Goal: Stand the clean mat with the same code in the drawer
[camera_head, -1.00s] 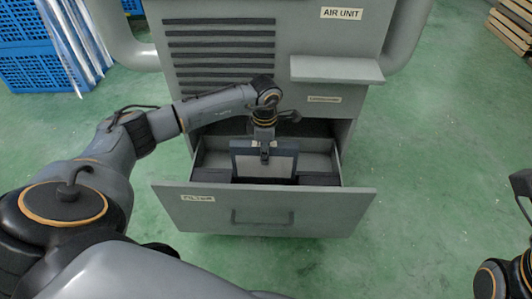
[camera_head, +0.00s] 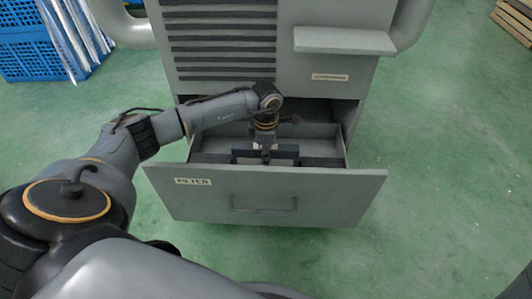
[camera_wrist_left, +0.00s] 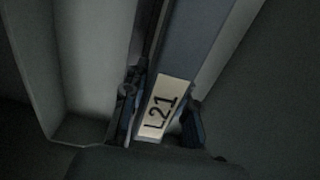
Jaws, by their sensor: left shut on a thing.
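The mat (camera_head: 287,151) has a dark blue-grey frame and stands upright inside the open drawer (camera_head: 315,190), with only its upper part showing above the drawer front. My right gripper is out of view.
The drawer belongs to a grey cabinet (camera_head: 345,85) with dark vent slots and a small shelf (camera_head: 345,41). Dark blocks flank the mat inside the drawer. Blue crates (camera_head: 30,65) stand at the far left.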

